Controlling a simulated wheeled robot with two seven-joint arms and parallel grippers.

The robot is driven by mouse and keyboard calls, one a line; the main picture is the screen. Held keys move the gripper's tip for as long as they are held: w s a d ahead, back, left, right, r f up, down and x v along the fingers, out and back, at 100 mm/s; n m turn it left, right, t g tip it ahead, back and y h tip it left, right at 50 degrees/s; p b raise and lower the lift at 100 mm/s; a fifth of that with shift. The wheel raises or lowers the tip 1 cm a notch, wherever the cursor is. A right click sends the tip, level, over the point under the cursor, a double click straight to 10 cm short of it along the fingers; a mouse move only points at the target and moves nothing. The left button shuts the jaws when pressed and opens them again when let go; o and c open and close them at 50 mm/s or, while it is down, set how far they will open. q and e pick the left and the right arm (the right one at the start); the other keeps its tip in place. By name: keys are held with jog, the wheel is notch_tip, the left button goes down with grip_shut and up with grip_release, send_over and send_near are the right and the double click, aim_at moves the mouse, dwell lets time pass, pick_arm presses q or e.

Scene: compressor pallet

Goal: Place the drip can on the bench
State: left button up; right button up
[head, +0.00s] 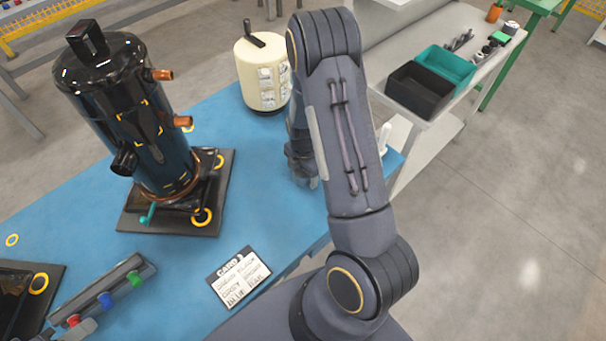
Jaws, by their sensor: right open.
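A cream round can (262,72) with a dark handle on its lid and label panels on its side stands upright at the far edge of the blue bench (262,180). It is the only can-like thing I see; I cannot tell for certain that it is the drip can. My right gripper (305,172) is open, low over the bench and in front of the can, apart from it in the picture. My right arm hides part of the gripper and the bench behind it. My left gripper is not in view.
A black compressor (135,120) with copper stubs stands on a dark plate at left. A manifold (105,296) with coloured knobs and a printed card (238,278) lie nearer. Black (419,90) and teal (446,68) bins sit on a side table. Bench middle is clear.

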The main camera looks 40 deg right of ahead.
jog(key=c, duration=1.1)
jog(key=shift+c, duration=0.2)
jog(key=shift+r, duration=0.1)
jog(key=shift+r, duration=0.45)
jog(key=r, duration=0.3)
jog(key=shift+s, duration=0.25)
jog(key=s+d+r, duration=0.1)
jog(key=s+r, duration=0.8)
jog(key=s, duration=0.4)
jog(key=shift+s+b, duration=0.15)
jog(key=shift+b, duration=0.15)
